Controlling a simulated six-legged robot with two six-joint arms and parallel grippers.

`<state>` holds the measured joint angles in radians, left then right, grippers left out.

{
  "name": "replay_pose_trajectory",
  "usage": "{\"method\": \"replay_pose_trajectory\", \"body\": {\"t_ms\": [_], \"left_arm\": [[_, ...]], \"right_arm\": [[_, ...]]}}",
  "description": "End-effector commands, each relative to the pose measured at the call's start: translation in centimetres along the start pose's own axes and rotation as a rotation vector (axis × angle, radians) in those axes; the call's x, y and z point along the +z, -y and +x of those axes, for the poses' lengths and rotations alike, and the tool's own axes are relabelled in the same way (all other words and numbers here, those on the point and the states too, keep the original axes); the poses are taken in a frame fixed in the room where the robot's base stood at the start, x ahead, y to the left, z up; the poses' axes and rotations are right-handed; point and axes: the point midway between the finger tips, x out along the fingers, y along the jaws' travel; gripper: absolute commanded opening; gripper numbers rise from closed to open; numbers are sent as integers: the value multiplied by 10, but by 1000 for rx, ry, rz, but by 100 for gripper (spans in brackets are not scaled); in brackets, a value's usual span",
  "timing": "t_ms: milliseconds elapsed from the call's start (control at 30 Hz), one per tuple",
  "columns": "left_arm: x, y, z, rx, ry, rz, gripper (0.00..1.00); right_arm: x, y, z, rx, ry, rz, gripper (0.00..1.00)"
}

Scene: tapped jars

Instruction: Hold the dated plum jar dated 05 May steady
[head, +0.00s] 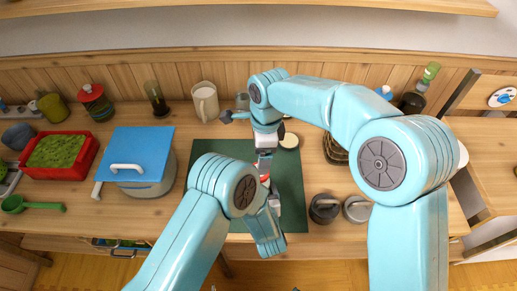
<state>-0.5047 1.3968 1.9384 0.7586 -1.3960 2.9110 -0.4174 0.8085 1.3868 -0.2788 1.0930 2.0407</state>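Both of my grippers meet over the dark green mat (292,190) in the middle of the counter. My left gripper (272,200) is low, mostly behind its own arm link. My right gripper (265,160) points down just behind it. A small patch of red and pale colour (264,181) shows between them; it may be part of a jar, but I cannot tell. No jar dated 05 May can be made out, and no date is readable. Whether either gripper is open or shut is hidden.
A pale round disc (289,141) lies right of my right gripper. A blue-covered pot (140,165) and a red tray (62,155) stand left. A cream mug (205,101) stands behind.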

Motion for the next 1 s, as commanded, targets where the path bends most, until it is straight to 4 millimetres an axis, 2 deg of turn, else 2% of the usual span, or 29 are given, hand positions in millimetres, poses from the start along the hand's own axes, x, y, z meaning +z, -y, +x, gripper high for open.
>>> {"method": "replay_pose_trajectory", "body": {"t_ms": [167, 333, 1000], "left_arm": [[-1, 0, 0, 0, -3, 0, 29], [-1, 0, 0, 0, -3, 0, 29], [-1, 0, 0, 0, -3, 1, 29]], "right_arm": [[8, -1, -6, -11, -66, 86, 85], [8, -1, -1, -12, -76, 102, 85], [4, 0, 52, -12, -74, 101, 85]]}}
